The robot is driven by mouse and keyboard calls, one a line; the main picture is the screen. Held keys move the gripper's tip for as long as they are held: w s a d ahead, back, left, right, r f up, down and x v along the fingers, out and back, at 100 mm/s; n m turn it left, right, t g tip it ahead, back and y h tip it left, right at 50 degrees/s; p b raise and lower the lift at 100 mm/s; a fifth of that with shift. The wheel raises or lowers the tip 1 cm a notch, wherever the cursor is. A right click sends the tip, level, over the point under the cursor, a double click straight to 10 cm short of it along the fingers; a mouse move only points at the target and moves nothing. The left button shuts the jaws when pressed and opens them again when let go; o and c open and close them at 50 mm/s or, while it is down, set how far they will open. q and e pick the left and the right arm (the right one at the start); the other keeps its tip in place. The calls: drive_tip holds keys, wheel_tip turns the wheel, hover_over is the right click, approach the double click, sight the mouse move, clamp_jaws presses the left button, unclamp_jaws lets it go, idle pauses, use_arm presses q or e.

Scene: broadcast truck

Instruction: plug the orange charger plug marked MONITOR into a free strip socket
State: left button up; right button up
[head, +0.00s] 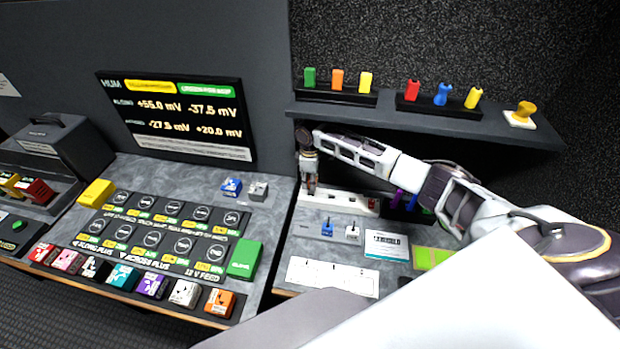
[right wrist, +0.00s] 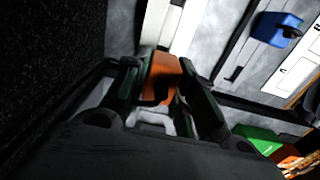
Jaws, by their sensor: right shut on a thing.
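My right gripper (head: 310,188) reaches down at the left end of the white power strip (head: 345,201) on the right-hand bench. In the right wrist view the gripper (right wrist: 160,85) is shut on an orange plug (right wrist: 163,68), held between its dark fingers. The white strip (right wrist: 186,28) also shows there, just beyond the plug. I cannot tell whether the plug's pins are in a socket or above it. The fingers hide part of the plug, and no MONITOR marking is readable. My left gripper is in neither view.
A blue plug (head: 327,229) and a white plug (head: 352,232) stand in front of the strip, beside a printed card (head: 386,245). A dark shelf (head: 430,122) with coloured pieces overhangs the strip.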

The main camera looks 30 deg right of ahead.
drive_tip(key=shift+f, duration=0.85)
drive_tip(key=shift+p, duration=1.15)
idle(2.0)
drive_tip(key=shift+f+b, duration=0.6)
drive_tip(key=shift+f, duration=0.65)
idle(0.8)
drive_tip(key=o, duration=1.1)
drive_tip(key=shift+r, duration=0.1)
drive_tip(key=shift+r, duration=3.65)
